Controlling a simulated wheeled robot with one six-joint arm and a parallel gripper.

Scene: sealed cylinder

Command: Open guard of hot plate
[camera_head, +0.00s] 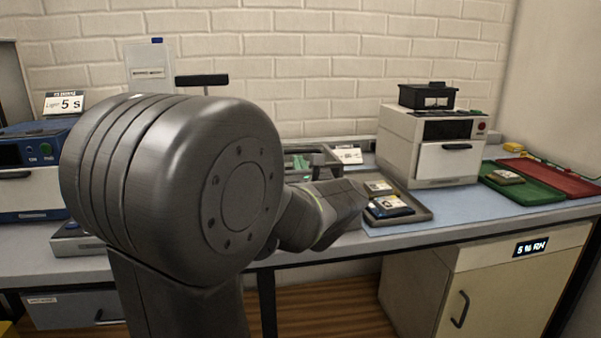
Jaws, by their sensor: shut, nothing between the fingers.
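My arm's large grey joint fills the left middle of the head view and covers much of the bench. Beyond it, the dark wedge-shaped end of my arm, my gripper (342,208), points right over the bench's front edge, left of a grey tray (418,213). It is shut and holds nothing; its fingertips are not distinct. I cannot clearly identify the hot plate or its guard. A low grey device (75,241) shows partly at the left, cut off by my arm. A dark frame with green parts (310,160) stands behind my gripper, partly hidden.
A white oven-like unit (400,150) carries a black box (428,96). Green (535,191) and red (560,178) trays lie at the right. A blue unit (35,205) stands at the left. The blue mat (465,209) has free room before the white unit.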

